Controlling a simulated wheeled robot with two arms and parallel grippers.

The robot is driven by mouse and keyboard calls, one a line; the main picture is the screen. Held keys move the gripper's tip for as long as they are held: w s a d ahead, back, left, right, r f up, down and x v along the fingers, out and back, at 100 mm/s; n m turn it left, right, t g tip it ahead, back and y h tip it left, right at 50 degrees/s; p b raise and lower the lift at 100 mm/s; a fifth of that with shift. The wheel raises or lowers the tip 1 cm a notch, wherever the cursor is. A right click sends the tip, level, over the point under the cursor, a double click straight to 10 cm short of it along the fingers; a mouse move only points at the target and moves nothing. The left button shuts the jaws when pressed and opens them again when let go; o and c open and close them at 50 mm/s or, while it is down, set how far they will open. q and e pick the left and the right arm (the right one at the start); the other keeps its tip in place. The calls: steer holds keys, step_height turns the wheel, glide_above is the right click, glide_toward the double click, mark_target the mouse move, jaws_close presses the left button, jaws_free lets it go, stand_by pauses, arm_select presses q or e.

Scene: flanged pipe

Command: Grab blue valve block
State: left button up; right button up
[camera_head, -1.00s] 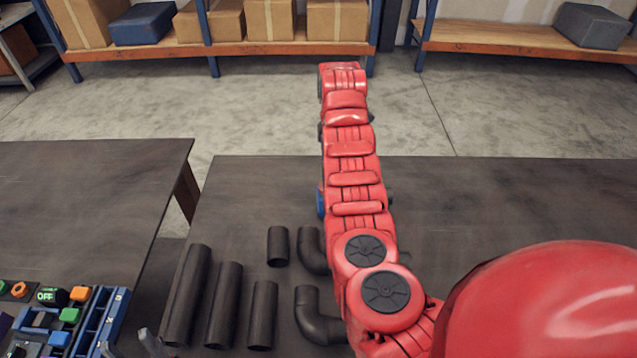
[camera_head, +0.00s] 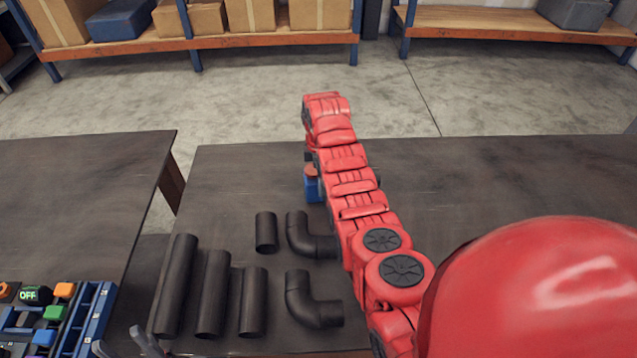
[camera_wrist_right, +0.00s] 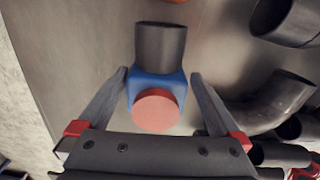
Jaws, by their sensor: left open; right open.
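The blue valve block (camera_head: 312,188) is on the dark table in the head view, partly hidden behind my right arm. In the right wrist view the blue valve block (camera_wrist_right: 143,84) has a round red cap facing the camera and a dark pipe-like stub on its far side. My right gripper (camera_wrist_right: 160,73) is open, with one finger on each side of the block and gaps visible to both. My right fingertips are hidden in the head view. My left gripper (camera_head: 120,342) is open and empty at the bottom left edge of the head view, away from the block.
Several straight black pipes (camera_head: 214,295) and two black elbows (camera_head: 315,303) lie on the table left of my right arm. A blue rack (camera_head: 92,320) with coloured blocks sits at the lower left. Bare table (camera_head: 500,185) extends to the right.

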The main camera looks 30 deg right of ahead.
steer(key=shift+w+f+p, duration=0.2)
steer(key=shift+f+p, duration=0.3)
steer(key=shift+f, duration=1.7)
jaws_close()
